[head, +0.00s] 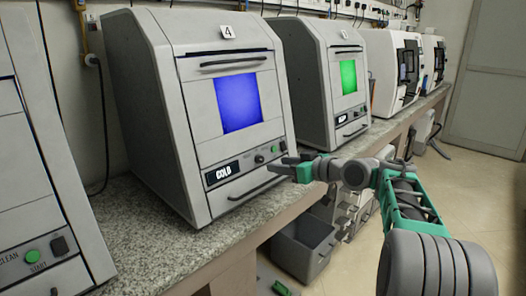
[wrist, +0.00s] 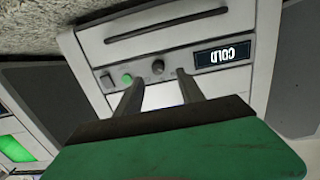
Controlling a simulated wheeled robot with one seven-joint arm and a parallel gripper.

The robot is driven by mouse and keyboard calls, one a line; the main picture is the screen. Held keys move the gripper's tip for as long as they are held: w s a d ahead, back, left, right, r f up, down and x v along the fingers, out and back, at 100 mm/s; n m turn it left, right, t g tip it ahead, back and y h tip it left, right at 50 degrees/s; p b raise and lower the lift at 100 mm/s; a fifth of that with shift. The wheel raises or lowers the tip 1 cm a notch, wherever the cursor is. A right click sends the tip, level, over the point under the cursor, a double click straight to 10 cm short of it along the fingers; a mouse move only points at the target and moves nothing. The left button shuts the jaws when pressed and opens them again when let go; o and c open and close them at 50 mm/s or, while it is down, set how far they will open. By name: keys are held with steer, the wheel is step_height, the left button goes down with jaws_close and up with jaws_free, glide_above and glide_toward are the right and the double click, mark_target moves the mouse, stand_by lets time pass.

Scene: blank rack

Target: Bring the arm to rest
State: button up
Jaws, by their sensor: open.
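My gripper (head: 287,165) is at the end of my green and grey arm, in front of the lower right of the grey machine marked 4 (head: 150,120). It is open, with nothing between its fingers. In the wrist view, which shows the machine upside down, the two fingers (wrist: 157,82) stand apart before its control panel, with a green button (wrist: 127,78) and a dark knob (wrist: 157,66). The display (wrist: 224,53) there reads COLD. I cannot tell whether the fingertips touch the machine.
Machine 4 has a blue window (head: 238,102) and a lower handle (head: 255,188). A similar machine with a green window (head: 348,77) stands to its right. The machines stand on a speckled counter (head: 150,245). A grey bin (head: 303,248) is below. Open floor (head: 465,215) lies at the right.

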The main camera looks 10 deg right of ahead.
steer(key=s+a+r+m+g+h+p, duration=0.4)
steer(key=s+a+p, duration=0.3)
steer(key=s+p, duration=0.6)
steer(key=s+d+f+m+g+h+p, duration=0.1)
steer(key=s+g+h+p, duration=0.1)
steer(key=s, duration=0.8)
steer(key=s+d+f+m+g+h+p, duration=0.1)
steer(key=s+p, duration=0.4)
steer(key=s, duration=0.5)
steer(key=shift+s+d+f+m+g+h, duration=0.2)
steer(key=shift+d+f+m+g+h, duration=0.25)
steer(key=shift+g+h, duration=0.45)
steer(key=shift+d+r, duration=0.1)
steer(key=shift+r, duration=0.1)
steer(key=shift+c, duration=0.4)
